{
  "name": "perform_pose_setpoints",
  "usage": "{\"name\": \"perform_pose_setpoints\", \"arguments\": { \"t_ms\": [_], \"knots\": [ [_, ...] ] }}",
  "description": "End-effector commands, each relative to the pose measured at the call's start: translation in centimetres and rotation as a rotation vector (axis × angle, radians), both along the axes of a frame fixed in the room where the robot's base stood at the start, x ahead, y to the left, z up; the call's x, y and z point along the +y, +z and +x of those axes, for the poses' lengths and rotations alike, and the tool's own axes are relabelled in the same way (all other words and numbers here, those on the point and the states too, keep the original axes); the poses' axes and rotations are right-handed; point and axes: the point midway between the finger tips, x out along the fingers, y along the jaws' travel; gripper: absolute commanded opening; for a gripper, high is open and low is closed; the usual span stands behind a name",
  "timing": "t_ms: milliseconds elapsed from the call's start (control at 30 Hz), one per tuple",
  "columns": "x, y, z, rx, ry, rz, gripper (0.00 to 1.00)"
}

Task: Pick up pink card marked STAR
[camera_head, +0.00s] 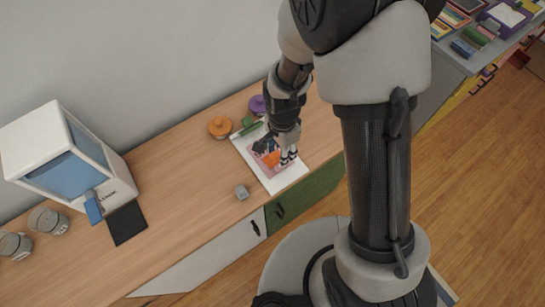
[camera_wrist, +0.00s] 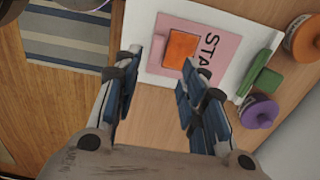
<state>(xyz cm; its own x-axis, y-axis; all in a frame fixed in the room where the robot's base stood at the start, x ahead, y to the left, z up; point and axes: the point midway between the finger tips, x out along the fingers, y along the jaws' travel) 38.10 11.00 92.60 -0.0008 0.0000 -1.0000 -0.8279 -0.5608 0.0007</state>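The pink card (camera_wrist: 178,22) lies flat on a white sheet or board in the wrist view. The black letters "STA" show on it; the rest of the word is hidden behind a finger. An orange block (camera_wrist: 181,49) rests on the card, and it also shows in the head view (camera_head: 272,160). My gripper (camera_wrist: 160,70) is open and empty, its fingers apart over the card's near side. Whether the fingers touch anything is unclear.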

Motion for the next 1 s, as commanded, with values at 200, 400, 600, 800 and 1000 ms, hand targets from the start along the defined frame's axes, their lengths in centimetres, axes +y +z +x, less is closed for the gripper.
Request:
{"name": "perform_pose_setpoints", "arguments": {
  "t_ms": [200,400,600,800,1000],
  "knots": [
    [0.0,-2.4,0.0,0.0,0.0,0.0,0.38],
    [-0.1,-3.6,-0.1,0.0,0.0,0.0,0.38],
    [-0.4,-6.8,-0.5,0.002,0.0,0.0,0.38],
    [-0.3,-7.7,-0.4,-0.002,0.001,0.0,0.38],
    [-0.3,-7.6,-0.4,-0.002,0.001,0.0,0.33]
  ]
}}
